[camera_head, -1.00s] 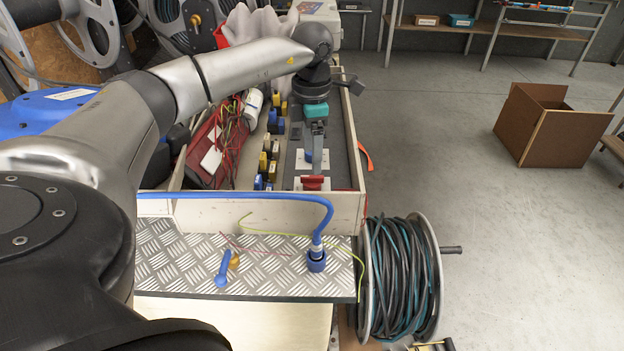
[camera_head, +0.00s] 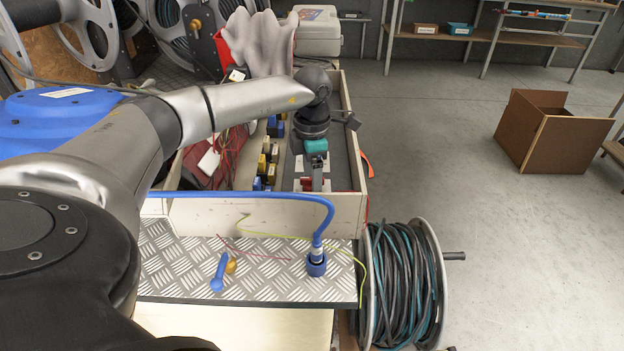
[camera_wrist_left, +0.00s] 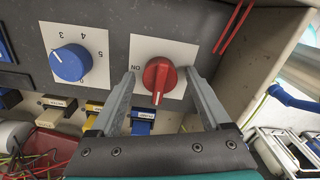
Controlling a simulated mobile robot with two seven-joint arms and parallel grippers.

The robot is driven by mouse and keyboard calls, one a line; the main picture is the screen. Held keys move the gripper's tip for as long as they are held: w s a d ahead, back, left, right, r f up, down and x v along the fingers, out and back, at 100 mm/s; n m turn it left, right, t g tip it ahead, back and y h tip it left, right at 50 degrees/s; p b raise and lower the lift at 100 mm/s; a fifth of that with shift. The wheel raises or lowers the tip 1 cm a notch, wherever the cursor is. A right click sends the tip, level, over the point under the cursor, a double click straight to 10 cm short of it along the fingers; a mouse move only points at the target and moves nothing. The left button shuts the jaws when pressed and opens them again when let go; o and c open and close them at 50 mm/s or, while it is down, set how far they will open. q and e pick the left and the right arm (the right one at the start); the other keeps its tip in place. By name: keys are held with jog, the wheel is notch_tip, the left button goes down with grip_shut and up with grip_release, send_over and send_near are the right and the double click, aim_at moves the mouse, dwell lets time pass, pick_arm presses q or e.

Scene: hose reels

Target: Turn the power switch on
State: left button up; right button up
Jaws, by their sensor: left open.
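The red rotary power switch (camera_wrist_left: 158,78) sits on a white plate (camera_wrist_left: 178,52) in the left wrist view. The plate's "ON" label appears upside down, just above left of the knob. My left gripper (camera_wrist_left: 161,74) is open, with one finger on each side of the red knob. I cannot tell whether either finger touches it. In the head view the left gripper (camera_head: 317,184) reaches down into the panel box and partly hides the red switch (camera_head: 307,184). My right gripper is not in view.
A blue numbered dial (camera_wrist_left: 70,62) sits beside the red switch. Several blue, yellow and black labelled switches (camera_head: 264,163) line the panel. The box's front wall (camera_head: 260,215) is close to the gripper. A blue cable (camera_head: 250,194) crosses it.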

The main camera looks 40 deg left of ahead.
pick_arm(q)
grip_shut()
dwell(0.5)
